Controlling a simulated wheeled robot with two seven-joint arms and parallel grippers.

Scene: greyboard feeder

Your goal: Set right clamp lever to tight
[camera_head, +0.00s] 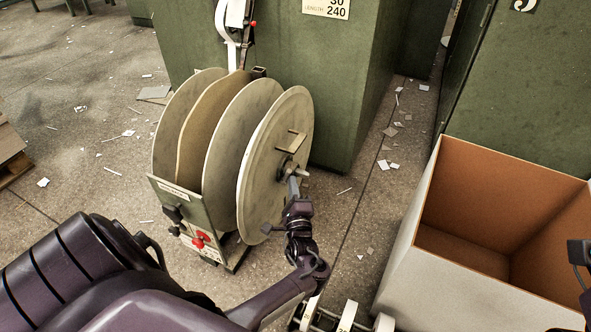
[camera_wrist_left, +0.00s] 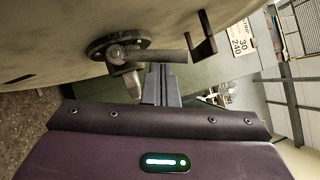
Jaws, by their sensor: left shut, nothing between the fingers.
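The right clamp lever is a short grey bar on the dark hub of the reel's right disc (camera_head: 262,165). In the left wrist view the lever (camera_wrist_left: 160,56) points sideways from the round hub (camera_wrist_left: 110,48), with a pale tapered tip below it. In the head view the lever (camera_head: 302,172) is small beside the hub. My left gripper (camera_head: 293,185) is shut and empty, in front of the hub. In the left wrist view its fingers (camera_wrist_left: 160,82) are just below the lever; I cannot tell whether they touch it.
A bracket (camera_wrist_left: 202,38) stands out from the disc beside the lever. The reel stand has a red knob (camera_head: 200,240). A green cabinet (camera_head: 345,90) is behind. An open box (camera_head: 405,255) stands at right. Scraps litter the floor.

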